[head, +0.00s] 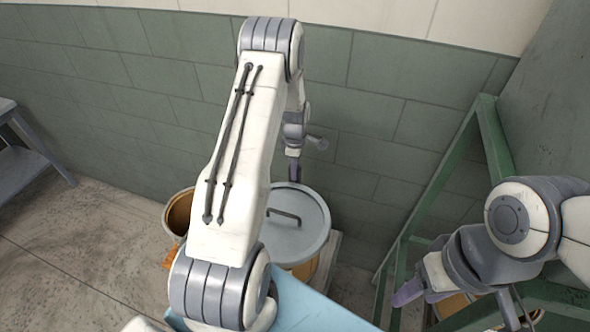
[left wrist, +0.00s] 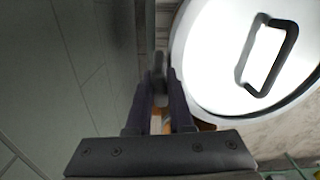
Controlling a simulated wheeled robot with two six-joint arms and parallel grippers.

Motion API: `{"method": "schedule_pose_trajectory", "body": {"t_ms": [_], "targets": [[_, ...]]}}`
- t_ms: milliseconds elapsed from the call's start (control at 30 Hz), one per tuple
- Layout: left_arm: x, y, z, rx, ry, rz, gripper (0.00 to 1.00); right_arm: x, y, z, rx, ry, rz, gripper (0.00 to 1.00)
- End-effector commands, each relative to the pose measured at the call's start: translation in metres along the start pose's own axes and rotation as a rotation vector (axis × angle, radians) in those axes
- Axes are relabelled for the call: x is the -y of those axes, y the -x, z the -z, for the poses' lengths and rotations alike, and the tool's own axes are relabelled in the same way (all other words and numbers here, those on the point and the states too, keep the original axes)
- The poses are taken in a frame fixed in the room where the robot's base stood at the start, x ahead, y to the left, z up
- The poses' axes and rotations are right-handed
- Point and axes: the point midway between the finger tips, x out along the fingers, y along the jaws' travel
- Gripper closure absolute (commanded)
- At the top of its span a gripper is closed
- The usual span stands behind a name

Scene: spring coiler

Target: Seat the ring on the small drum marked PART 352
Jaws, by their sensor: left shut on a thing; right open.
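A drum with a round grey lid (head: 300,232) and a bar handle stands upright below my left arm. In the left wrist view the lid (left wrist: 215,70) looks white, with a grey band along its rim. My left gripper (head: 294,174) points down at the far edge of this lid. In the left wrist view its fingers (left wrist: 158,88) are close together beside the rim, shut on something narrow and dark. I cannot tell whether this is part of the ring. No PART 352 marking is readable. My right gripper (head: 458,300) is open at the lower right, apart from the lidded drum.
A brown open drum (head: 180,212) stands left of the lidded drum, partly hidden by my left arm. A light blue surface (head: 305,308) lies in front. A green metal frame (head: 440,185) stands at the right. A tiled wall (head: 375,120) is close behind.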

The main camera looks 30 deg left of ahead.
Motion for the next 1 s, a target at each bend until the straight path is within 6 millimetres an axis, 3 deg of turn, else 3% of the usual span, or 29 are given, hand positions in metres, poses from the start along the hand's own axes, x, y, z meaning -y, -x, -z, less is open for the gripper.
{"method": "schedule_pose_trajectory", "body": {"t_ms": [433, 467, 533, 767, 867, 1000], "targets": [[-0.0001, -0.0019, 0.0, 0.0, 0.0, 0.0, 1.0, -0.0001, -0.0016, -0.0001, 0.0, 0.0, 0.0, 0.45], [0.0, -0.0019, 0.0, 0.0, 0.0, 0.0, 0.73, -0.0001, -0.0016, -0.0001, 0.0, 0.0, 0.0, 0.45], [-0.0001, -0.0019, 0.0, 0.0, 0.0, 0.0, 0.46, -0.0001, -0.0016, -0.0001, 0.0, 0.0, 0.0, 0.45], [-0.0001, -0.002, 0.0, 0.0, 0.0, 0.0, 0.45, -0.0001, -0.0017, -0.0001, 0.0, 0.0, 0.0, 0.45], [-0.0001, -0.0022, 0.0, 0.0, 0.0, 0.0, 0.11, -0.0001, -0.0017, -0.0001, 0.0, 0.0, 0.0, 0.45], [0.0, -0.0022, 0.0, 0.0, 0.0, 0.0, 0.1, -0.0001, -0.0017, -0.0001, 0.0, 0.0, 0.0, 0.45]]}}
